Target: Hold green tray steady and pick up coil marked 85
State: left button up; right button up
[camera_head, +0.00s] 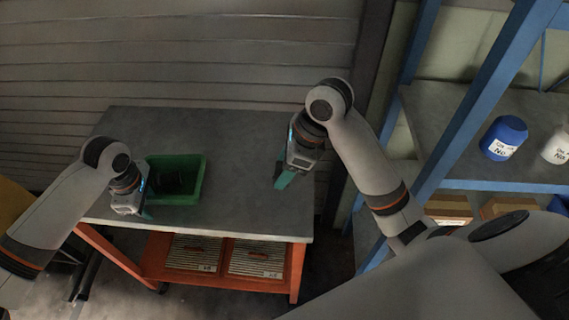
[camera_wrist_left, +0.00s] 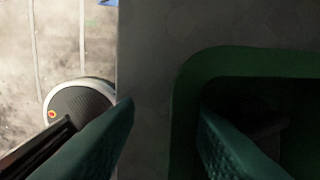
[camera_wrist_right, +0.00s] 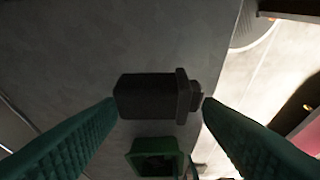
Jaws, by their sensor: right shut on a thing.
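The green tray (camera_head: 203,180) sits on the table with dark objects inside. Its rim (camera_wrist_left: 186,85) shows in the left wrist view. My left gripper (camera_head: 147,213) is open at the tray's near-left corner, with one finger inside the tray and one outside; the wall lies between them. My right gripper (camera_head: 281,182) is over the right part of the table. In the right wrist view it is shut on a dark coil (camera_wrist_right: 150,97), a block with a stepped end. No number shows on it. A green box shape (camera_wrist_right: 140,160) below looks like the tray.
The grey table (camera_head: 235,140) has free room right of the tray. A blue shelf rack (camera_head: 465,100) stands at right with a blue container (camera_head: 503,137) and a white one (camera_head: 557,147). A slatted wall closes the back.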

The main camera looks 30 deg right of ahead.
pick_arm(q)
notch_tip(320, 180, up, 12)
jog(key=shift+s+a, duration=0.2)
jog(key=shift+s, duration=0.2)
